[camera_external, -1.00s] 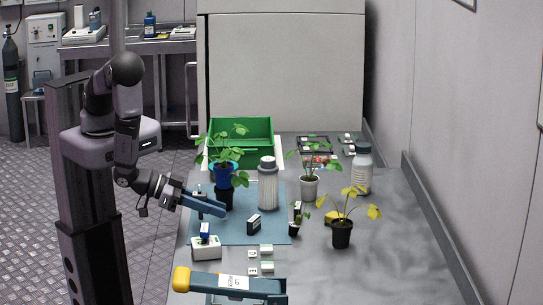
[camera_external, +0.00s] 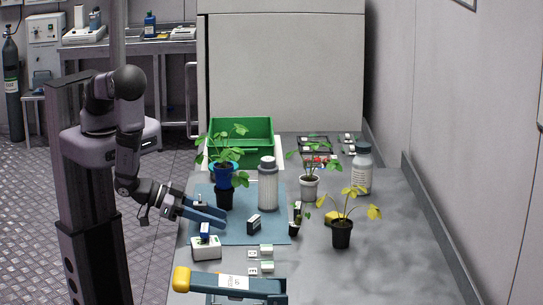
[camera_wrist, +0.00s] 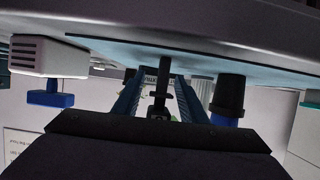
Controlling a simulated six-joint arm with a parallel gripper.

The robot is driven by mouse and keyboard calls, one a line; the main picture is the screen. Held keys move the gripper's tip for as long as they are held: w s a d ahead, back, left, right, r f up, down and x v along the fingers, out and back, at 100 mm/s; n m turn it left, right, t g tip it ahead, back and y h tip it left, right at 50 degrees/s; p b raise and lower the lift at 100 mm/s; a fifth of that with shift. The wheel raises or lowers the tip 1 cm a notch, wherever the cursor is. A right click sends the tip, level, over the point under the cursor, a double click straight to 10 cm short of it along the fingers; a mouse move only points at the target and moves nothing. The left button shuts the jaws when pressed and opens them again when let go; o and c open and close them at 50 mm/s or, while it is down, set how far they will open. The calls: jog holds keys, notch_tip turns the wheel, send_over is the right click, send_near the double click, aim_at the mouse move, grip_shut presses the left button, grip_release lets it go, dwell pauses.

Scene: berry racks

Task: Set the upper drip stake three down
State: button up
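My gripper (camera_external: 223,215) is low over the left edge of the blue mat (camera_external: 237,237), its two blue fingers apart. In the wrist view, which shows the table inverted, the gripper (camera_wrist: 158,92) has a dark narrow upright piece (camera_wrist: 162,88) between its fingers, with gaps visible on both sides. This may be a drip stake; I cannot tell for certain. A small pale and dark item (camera_external: 200,203) shows just behind the fingers in the external view. No upper drip stake can be clearly singled out.
A plant in a blue and black pot (camera_external: 225,196) stands close beyond the fingers. A white box with a blue top (camera_external: 206,248) is close in front. A grey-white bottle (camera_external: 267,187) and a small dark block (camera_external: 254,224) stand to the right. A green crate (camera_external: 262,150) is behind.

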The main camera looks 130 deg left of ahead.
jog(key=shift+r, duration=0.2)
jog(key=shift+s+d+r, duration=0.1)
jog(key=shift+s+d, duration=0.2)
jog(key=shift+d, duration=0.15)
jog(key=v, duration=0.5)
jog(key=shift+b, duration=0.4)
jog(key=shift+p+v, duration=0.3)
jog(key=shift+v, duration=0.45)
jog(key=shift+a, duration=0.1)
